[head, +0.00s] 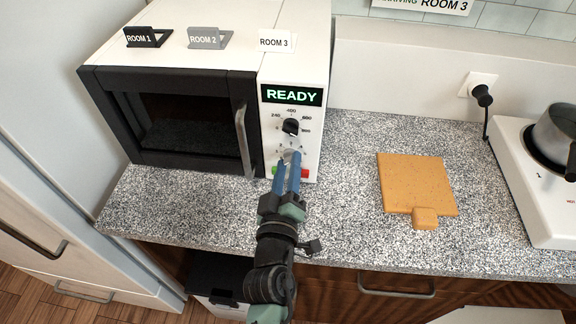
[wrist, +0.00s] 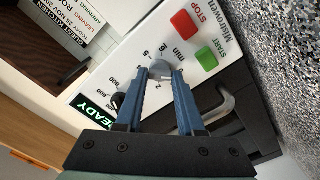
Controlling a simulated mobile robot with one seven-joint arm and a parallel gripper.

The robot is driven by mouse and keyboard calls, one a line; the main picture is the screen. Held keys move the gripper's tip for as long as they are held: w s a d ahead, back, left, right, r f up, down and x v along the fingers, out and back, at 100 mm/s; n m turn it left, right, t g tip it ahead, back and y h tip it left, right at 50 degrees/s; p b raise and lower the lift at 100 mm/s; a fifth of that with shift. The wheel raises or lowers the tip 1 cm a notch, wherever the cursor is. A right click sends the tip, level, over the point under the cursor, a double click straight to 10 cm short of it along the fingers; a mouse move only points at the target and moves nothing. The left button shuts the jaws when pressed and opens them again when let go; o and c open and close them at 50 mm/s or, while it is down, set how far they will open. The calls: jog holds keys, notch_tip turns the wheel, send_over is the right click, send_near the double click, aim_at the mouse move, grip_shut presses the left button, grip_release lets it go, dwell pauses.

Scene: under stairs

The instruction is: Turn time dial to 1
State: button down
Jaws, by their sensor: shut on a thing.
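A white microwave (head: 230,15) with a dark door stands on the counter. Its front panel has a display (head: 291,95) reading READY and a dark upper dial (head: 291,126) with numbers in the hundreds around it. Below that is the grey time dial (head: 291,154), which also shows in the wrist view (wrist: 160,68), with "min" and small numbers around it. My gripper (head: 289,164) is at the panel, its blue fingers on either side of the time dial, shut on it. The fingers hide part of the dial and its scale, so I cannot read its setting.
A red STOP button (wrist: 184,25) and a green START button (wrist: 207,59) sit close below the dial. The door handle (head: 243,140) is just left of the panel. A cutting board (head: 416,182) and a white cooker with a pot (head: 558,130) are to the right.

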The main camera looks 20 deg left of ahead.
jog(key=shift+m, duration=0.3)
jog(key=shift+m+b, duration=2.35)
jog(key=shift+m, duration=1.65)
jog(key=c, duration=0.5)
grip_release()
jog(key=shift+s+d, duration=0.1)
jog(key=shift+b+v, duration=0.95)
jog(key=shift+v, duration=5.4)
